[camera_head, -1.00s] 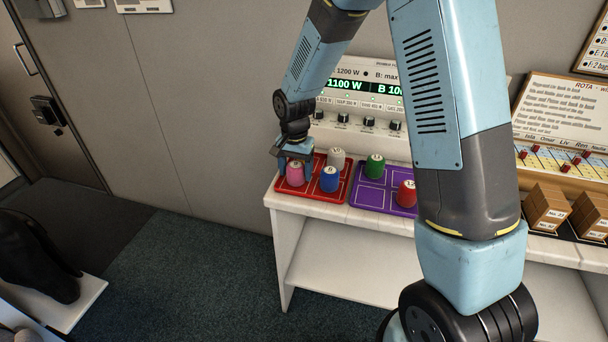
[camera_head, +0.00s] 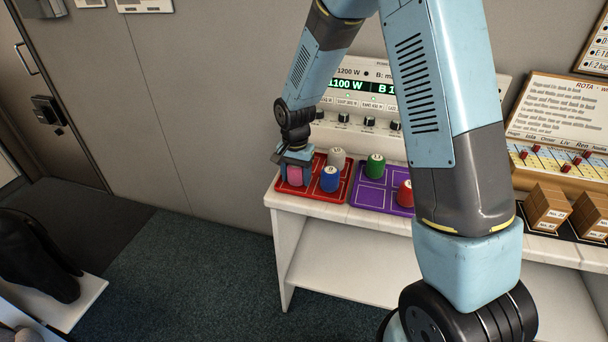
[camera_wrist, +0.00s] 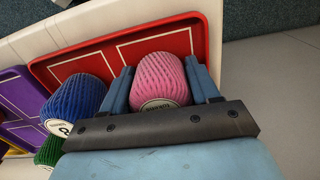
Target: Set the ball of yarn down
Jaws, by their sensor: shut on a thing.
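The pink ball of yarn (camera_head: 295,177) is at the left of the red tray (camera_head: 312,195) on the white bench. My gripper (camera_head: 295,172) is over it from above. In the wrist view the pink ball (camera_wrist: 160,78) sits between the two blue fingers of my gripper (camera_wrist: 162,88), which are shut on it. Behind it lies a compartment of the red tray (camera_wrist: 155,45). The ball looks at or very near the tray floor; its underside is hidden, so I cannot tell whether it touches.
A blue ball (camera_head: 329,179) and a whitish one (camera_head: 337,157) stand in the red tray. The purple tray (camera_head: 367,201) to the right holds a green ball (camera_head: 375,165) and a red one (camera_head: 405,193). A panel with knobs (camera_head: 370,122) stands behind.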

